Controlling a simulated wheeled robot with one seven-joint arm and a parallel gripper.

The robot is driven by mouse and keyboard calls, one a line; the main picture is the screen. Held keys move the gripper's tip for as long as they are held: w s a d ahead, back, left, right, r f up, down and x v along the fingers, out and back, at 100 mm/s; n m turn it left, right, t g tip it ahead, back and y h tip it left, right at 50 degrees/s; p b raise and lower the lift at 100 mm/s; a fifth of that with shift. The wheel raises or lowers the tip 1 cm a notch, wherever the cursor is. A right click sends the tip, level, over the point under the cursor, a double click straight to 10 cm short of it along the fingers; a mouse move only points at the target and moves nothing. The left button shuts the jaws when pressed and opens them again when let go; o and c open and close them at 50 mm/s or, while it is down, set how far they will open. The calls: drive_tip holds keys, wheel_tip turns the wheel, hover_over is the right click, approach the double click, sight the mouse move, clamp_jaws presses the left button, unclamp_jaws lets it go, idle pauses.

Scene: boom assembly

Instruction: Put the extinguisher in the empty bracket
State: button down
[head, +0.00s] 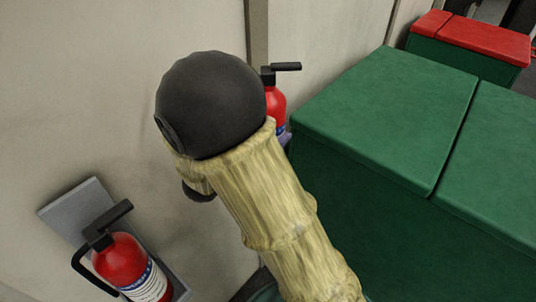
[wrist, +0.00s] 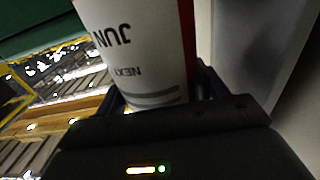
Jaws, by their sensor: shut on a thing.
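In the wrist view, my gripper (wrist: 160,102) is shut around a red extinguisher (wrist: 140,45) with a white printed label. In the head view, my arm hides the gripper. A red extinguisher (head: 275,103) with a black handle shows partly behind my arm, near the wall; it appears to be the held one. Another extinguisher (head: 122,262) sits at lower left against a grey bracket plate (head: 72,203) on the wall. I cannot make out an empty bracket for certain; a grey upright surface (wrist: 243,50) stands right of the held extinguisher in the wrist view.
Green lidded bins (head: 395,110) fill the right side, close to the extinguisher behind my arm. A red-lidded bin (head: 480,40) stands farther back. A vertical strip (head: 257,30) runs down the pale wall (head: 120,60).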

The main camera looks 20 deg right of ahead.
drive_tip(key=shift+f, duration=2.2)
drive_tip(key=shift+f, duration=2.25)
drive_tip(key=shift+c, duration=0.8)
unclamp_jaws()
drive_tip(key=shift+f, duration=0.1)
drive_tip(key=shift+r, duration=0.25)
drive_tip(key=b+v, duration=0.1)
drive_tip(key=v, duration=0.6)
drive_tip(key=shift+s+a, duration=0.2)
drive_tip(key=shift+a, duration=0.05)
